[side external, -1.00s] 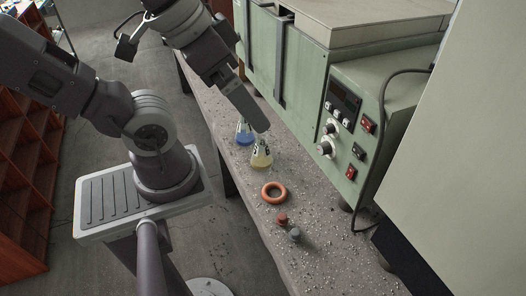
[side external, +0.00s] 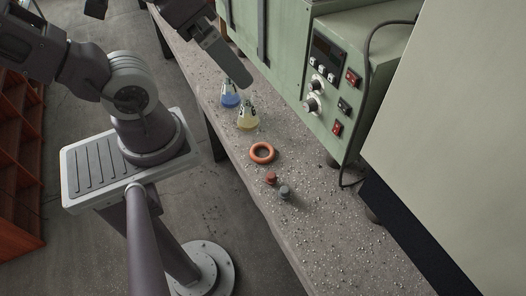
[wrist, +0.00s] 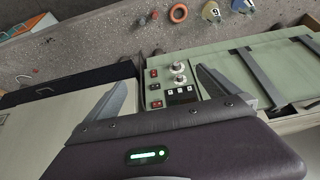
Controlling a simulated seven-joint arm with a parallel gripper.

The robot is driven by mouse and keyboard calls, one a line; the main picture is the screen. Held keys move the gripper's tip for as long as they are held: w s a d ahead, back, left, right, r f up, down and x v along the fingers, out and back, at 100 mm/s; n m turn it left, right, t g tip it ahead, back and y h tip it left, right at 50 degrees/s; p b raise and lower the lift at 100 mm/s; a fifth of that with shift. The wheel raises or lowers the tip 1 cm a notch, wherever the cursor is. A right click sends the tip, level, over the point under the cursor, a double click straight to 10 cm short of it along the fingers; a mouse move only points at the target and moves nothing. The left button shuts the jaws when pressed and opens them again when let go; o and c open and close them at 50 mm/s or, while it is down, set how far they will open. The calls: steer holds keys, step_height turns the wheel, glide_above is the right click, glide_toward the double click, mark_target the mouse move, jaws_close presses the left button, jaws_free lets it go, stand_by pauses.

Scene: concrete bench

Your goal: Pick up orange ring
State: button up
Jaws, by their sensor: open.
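The orange ring (side external: 262,153) lies flat on the speckled concrete bench, in front of the flasks in the side view. It also shows near the top edge of the wrist view (wrist: 179,13). My gripper (wrist: 161,77) is open, with its two fingers spread and nothing between them. In the wrist view the ring lies beyond the fingertips, apart from them. In the side view my arm reaches in from the top left, above the bench, and the gripper is only partly shown.
A yellow flask (side external: 247,119) and a blue flask (side external: 230,100) stand behind the ring. A red stopper (side external: 271,177) and a grey stopper (side external: 285,192) are in front. A green instrument (side external: 325,100) with knobs lines the right side. Bare bench lies in front of the stoppers.

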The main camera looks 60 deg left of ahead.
steer(key=shift+c, duration=0.3)
steer(key=m+g, duration=0.6)
steer(key=m, duration=1.3)
glide_above(262, 154)
steer(key=f, duration=3.6)
steer(key=shift+s+d+f, duration=0.15)
steer(key=shift+s+d, duration=0.05)
steer(key=shift+s, duration=0.05)
steer(key=f, duration=0.6)
steer(key=shift+w+a+f, duration=0.1)
steer(key=shift+w+f, duration=0.1)
steer(key=shift+w, duration=0.05)
steer(key=c, duration=1.6)
